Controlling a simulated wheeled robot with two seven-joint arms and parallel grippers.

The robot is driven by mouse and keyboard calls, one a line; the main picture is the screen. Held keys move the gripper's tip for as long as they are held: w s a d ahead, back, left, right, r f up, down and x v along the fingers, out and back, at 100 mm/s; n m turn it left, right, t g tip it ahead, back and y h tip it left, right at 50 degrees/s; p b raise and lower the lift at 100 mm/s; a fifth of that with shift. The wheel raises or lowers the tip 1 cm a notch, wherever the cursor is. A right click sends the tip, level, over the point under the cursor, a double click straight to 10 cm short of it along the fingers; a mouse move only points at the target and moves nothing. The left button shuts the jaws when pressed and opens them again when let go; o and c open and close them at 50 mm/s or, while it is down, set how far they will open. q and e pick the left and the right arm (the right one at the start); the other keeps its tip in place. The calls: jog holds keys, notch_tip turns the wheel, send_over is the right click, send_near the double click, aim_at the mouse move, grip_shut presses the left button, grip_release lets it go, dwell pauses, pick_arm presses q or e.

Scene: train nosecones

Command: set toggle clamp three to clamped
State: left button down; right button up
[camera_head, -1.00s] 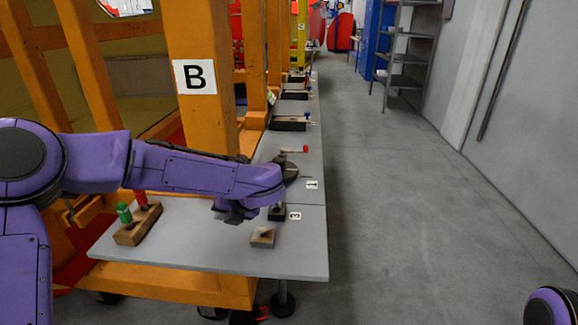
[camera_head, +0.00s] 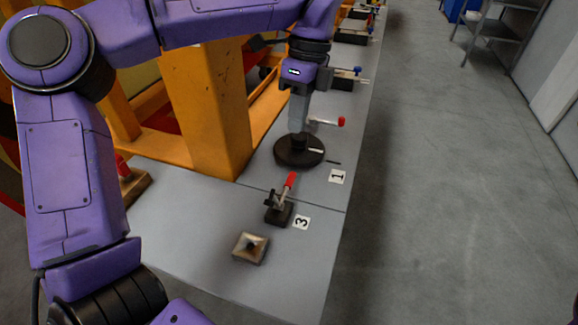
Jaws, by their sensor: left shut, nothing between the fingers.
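Toggle clamp three (camera_head: 279,207) stands on the grey table beside the label "3" (camera_head: 301,222). It has a dark base, a metal linkage and a red handle (camera_head: 290,181) that points up with a slight tilt. My left gripper (camera_head: 299,123) points down, shut and empty, beyond the clamp and apart from its handle. In the picture it overlaps the top of a dark round disc (camera_head: 290,157); I cannot tell whether they touch. My right gripper is not in view.
A square metal piece (camera_head: 248,252) lies in front of clamp three. Another red handle (camera_head: 341,121) and the label "1" (camera_head: 337,177) are farther along the table. An orange post (camera_head: 205,110) stands at left. The floor (camera_head: 440,210) at right is clear.

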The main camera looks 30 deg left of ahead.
pick_arm(q)
jog(key=s+f, duration=0.2)
jog(key=f, duration=0.1)
jog(key=s+f+p, duration=0.1)
jog(key=s+f, duration=0.1)
jog(key=f, duration=0.2)
jog(key=s+f+p, duration=0.1)
jog(key=s+f, duration=0.1)
jog(key=f, duration=0.2)
jog(key=shift+s+a, duration=0.15)
jog(key=shift+s, duration=0.15)
jog(key=shift+f, duration=0.1)
jog(key=shift+w, duration=0.15)
